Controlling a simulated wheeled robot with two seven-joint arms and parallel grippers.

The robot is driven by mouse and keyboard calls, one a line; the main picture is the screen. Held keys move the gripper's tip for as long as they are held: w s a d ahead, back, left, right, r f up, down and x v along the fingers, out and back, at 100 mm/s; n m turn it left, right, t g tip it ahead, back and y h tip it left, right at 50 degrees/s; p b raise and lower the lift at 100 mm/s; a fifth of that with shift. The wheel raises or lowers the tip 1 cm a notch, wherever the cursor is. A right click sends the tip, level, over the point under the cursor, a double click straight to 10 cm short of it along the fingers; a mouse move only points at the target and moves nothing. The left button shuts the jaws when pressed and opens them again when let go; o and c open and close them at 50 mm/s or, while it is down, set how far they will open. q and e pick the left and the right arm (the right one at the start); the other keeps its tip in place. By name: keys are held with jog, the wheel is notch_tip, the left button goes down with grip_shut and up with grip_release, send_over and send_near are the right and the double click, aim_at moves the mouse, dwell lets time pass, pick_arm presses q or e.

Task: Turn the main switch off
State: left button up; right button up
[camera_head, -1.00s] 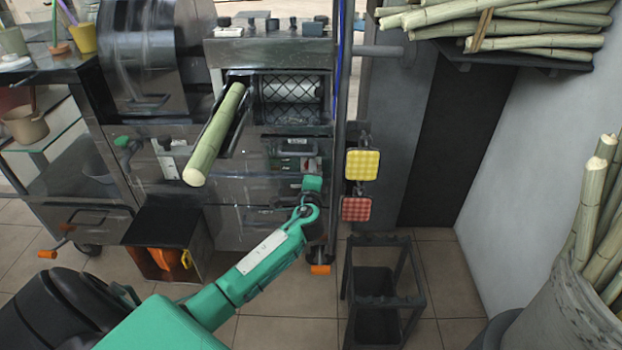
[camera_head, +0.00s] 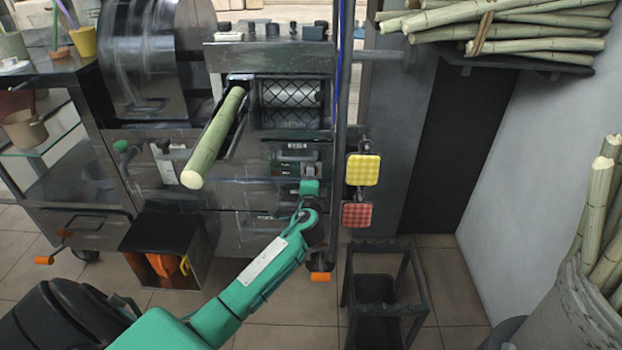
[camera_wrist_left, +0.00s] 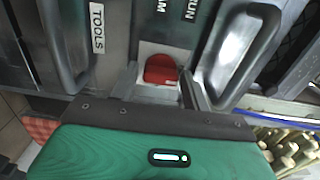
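The main switch appears as a red rocker (camera_wrist_left: 161,69) on a white plate in the left wrist view, set in the grey metal panel of the press. My left gripper (camera_wrist_left: 158,88) is open, with one dark finger on either side of the red switch. Whether the fingers touch it I cannot tell. In the head view my green left arm reaches up to the front panel, with the left gripper (camera_head: 310,187) in front of the lower right of the press. The switch is mostly hidden there. My right gripper is not in view.
A cane stalk (camera_head: 213,140) sticks out of the press chute. Yellow (camera_head: 363,169) and red (camera_head: 356,215) pads hang beside a vertical post. A dark stand (camera_head: 376,290) is on the floor. Metal handles, one near a TOOLS label (camera_wrist_left: 97,28), flank the switch.

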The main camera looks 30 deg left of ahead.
pick_arm(q)
jog(key=shift+o, duration=0.9)
